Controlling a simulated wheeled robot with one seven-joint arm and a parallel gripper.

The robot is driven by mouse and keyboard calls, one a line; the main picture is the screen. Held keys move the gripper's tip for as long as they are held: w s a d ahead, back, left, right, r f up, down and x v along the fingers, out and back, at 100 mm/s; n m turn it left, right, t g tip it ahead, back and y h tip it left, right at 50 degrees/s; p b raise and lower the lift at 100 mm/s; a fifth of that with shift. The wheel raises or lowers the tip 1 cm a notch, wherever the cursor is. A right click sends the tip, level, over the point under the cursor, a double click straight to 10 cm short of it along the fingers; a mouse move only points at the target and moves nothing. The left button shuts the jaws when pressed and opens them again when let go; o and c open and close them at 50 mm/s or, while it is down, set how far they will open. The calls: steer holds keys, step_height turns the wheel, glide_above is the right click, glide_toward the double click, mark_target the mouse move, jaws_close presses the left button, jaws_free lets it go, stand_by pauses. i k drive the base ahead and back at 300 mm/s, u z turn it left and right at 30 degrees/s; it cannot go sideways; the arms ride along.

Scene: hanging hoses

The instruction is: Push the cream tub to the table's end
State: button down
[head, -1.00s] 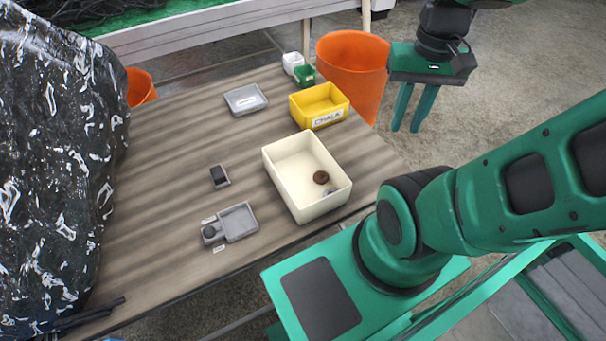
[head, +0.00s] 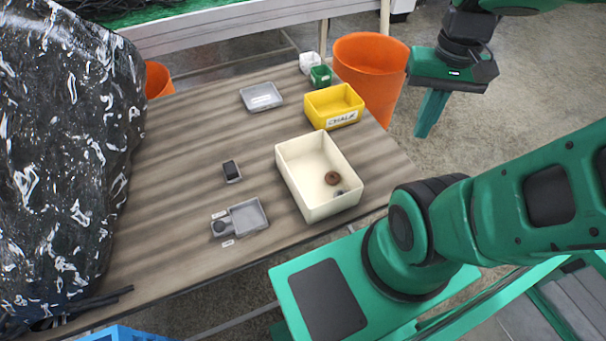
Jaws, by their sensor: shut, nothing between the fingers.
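The cream tub (head: 293,188) is an open rectangular box standing upright on the wooden table (head: 185,190), near its right edge. A small brown round item (head: 332,178) and a small grey item (head: 338,192) lie inside it. My gripper (head: 428,126) hangs at the upper right, beyond the table's right edge and over the floor. Its fingers point down and are closed together, with nothing held. It is well apart from the tub.
A yellow bin labelled CHALK (head: 318,114) stands just behind the tub. Grey trays (head: 262,97) and (head: 247,216) and a small dark-topped box (head: 231,171) lie left. An orange bucket (head: 375,75) stands beyond the table. A black glossy bulk (head: 70,150) fills the left.

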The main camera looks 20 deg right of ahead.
mark_target(304, 162)
steer(key=k, duration=0.5)
steer(key=u, duration=1.55)
steer(key=k, duration=1.1)
steer(key=z, duration=1)
steer(key=i, duration=1)
steer(key=u, duration=0.05)
